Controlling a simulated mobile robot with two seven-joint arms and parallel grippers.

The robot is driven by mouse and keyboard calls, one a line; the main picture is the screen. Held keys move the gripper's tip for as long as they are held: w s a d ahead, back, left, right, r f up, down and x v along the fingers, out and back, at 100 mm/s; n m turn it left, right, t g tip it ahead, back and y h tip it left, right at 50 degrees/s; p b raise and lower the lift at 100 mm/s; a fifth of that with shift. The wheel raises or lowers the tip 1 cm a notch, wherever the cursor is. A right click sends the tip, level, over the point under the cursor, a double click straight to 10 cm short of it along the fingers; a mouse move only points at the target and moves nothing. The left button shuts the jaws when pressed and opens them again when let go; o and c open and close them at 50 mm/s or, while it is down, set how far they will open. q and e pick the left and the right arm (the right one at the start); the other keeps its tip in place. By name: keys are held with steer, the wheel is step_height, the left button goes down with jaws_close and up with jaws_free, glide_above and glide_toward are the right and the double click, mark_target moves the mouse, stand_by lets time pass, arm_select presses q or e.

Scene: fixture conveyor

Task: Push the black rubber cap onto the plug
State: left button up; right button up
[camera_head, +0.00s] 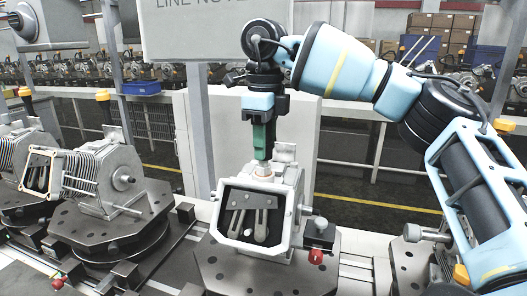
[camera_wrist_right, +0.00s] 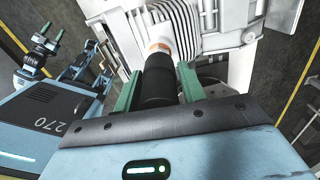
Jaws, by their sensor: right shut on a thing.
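My right gripper (camera_head: 262,150) points straight down over the top of the white housing in the head view. In the right wrist view its green fingers (camera_wrist_right: 159,88) are shut on the sides of the black rubber cap (camera_wrist_right: 158,82). The cap's far end meets a copper-coloured ring, seemingly part of the plug (camera_wrist_right: 157,46), on the ribbed white housing. I cannot tell how far the cap sits over it. In the head view the fingers hide the cap. My left gripper (camera_wrist_right: 50,33) shows small at the upper left of the wrist view, its green fingers apart and empty.
A grey sign panel (camera_head: 195,40) hangs behind my right gripper.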

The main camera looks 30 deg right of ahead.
steer(key=shift+f, duration=1.1)
stand_by(0.6)
steer(key=o, duration=1.4)
steer(key=shift+r, duration=0.2)
step_height(320, 180, up, 8)
steer(key=shift+f, duration=0.2)
steer(key=shift+f, duration=0.1)
